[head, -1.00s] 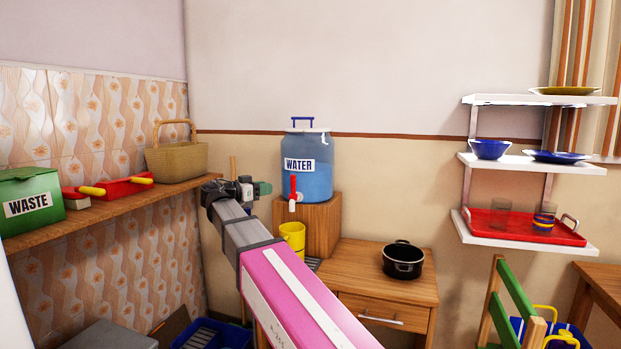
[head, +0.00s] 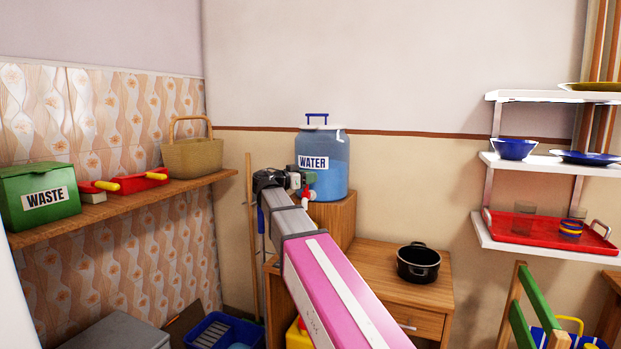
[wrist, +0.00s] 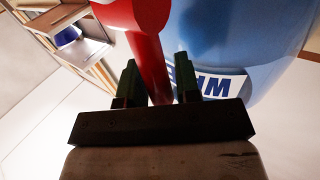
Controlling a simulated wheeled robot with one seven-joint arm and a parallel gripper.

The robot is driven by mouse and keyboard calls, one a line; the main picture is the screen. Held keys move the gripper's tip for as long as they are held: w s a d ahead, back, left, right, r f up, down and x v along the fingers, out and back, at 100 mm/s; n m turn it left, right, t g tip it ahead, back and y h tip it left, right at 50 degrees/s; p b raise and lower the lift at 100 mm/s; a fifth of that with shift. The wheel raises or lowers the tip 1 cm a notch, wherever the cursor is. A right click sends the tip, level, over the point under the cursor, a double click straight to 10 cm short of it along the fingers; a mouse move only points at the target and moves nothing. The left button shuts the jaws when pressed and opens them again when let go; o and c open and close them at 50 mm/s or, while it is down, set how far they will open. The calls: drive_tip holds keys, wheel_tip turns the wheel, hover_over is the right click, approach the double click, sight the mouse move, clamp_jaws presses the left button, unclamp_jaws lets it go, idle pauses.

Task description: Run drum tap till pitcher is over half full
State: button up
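The blue water drum (head: 325,172) stands on a wooden block (head: 338,218). My gripper (head: 303,181) is at its front, by the red tap (head: 306,194), and partly covers the tap. In the wrist view, the two green fingers of my gripper (wrist: 158,82) are apart, with the tap's red lever (wrist: 154,65) between them. Narrow gaps show beside the lever, so the fingers do not look closed on it. The drum (wrist: 250,40) fills the upper right there.
A wooden cabinet (head: 365,268) holds a black pot (head: 418,262). A shelf on the left carries a green waste box (head: 40,193) and a basket (head: 192,157). White shelves with dishes hang at right. A yellow object (head: 298,337) is low beside my arm.

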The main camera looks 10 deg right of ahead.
drive_tip(key=shift+w+d, duration=0.2)
drive_tip(key=shift+d, duration=0.2)
clamp_jaws()
drive_tip(key=shift+s, duration=0.1)
drive_tip(key=shift+s+a+m+t+h, duration=0.55)
drive_tip(key=shift+s+m+h, duration=0.3)
drive_tip(key=shift+h, duration=0.35)
drive_tip(key=shift+s+a+m+g+h, duration=0.15)
drive_tip(key=shift+s+a+m+h, duration=0.1)
drive_tip(key=shift+m+h, duration=0.35)
drive_tip(key=shift+s+a+m+g+h, duration=0.15)
drive_tip(key=shift+s+m+h, duration=0.1)
drive_tip(key=shift+m+h, duration=0.35)
drive_tip(key=shift+f, duration=0.1)
